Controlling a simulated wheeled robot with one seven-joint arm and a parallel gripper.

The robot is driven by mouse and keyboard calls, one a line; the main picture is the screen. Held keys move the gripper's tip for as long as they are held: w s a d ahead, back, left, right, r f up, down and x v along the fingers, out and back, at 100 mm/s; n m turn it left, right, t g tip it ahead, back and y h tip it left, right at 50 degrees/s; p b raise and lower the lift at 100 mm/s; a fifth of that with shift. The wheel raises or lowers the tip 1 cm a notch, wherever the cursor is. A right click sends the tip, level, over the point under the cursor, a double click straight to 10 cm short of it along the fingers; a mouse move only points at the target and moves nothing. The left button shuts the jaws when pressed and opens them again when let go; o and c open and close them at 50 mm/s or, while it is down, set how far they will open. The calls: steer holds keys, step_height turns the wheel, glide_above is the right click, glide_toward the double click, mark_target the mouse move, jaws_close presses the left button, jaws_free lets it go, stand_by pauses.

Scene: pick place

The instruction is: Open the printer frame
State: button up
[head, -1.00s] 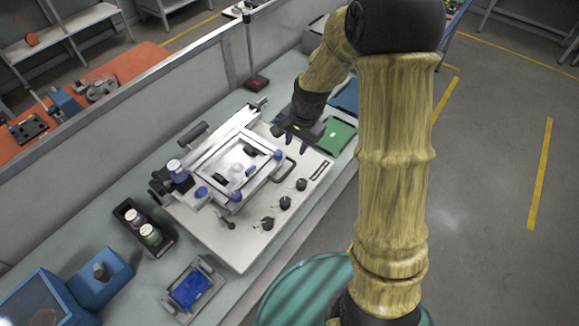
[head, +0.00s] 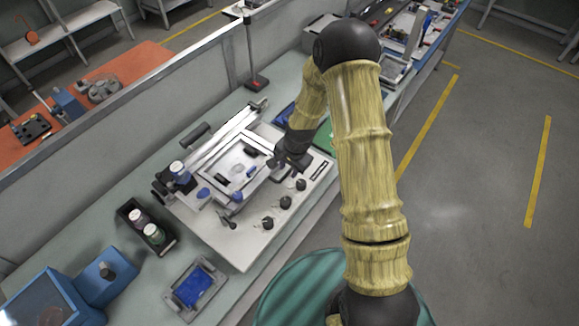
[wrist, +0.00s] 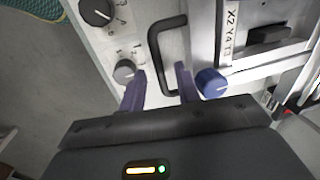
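The printer frame (head: 226,160) is a pale rectangular frame lying flat over the printer's white base (head: 238,238). Its black D-shaped handle (wrist: 155,60) sticks out from the edge that faces my gripper. In the wrist view the frame (wrist: 229,40) carries printed lettering, with a blue knob (wrist: 211,83) beside it. My gripper (head: 274,161) is at the handle side of the frame and hides most of the handle in the head view. In the wrist view my gripper's fingers (wrist: 160,80) are apart, with the handle's long bar between them in the picture. Contact cannot be told.
Black knobs (head: 284,202) line the base's near edge, close to my gripper. A bin with two bottles (head: 160,246), a tray with a blue pad (head: 193,287) and a blue device (head: 103,278) stand at the left. A green drum (head: 300,290) is below the bench edge.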

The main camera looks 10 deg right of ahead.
steer(key=shift+f, duration=0.25)
jaws_close()
steer(key=shift+w+r, duration=0.1)
steer(key=shift+r, duration=0.1)
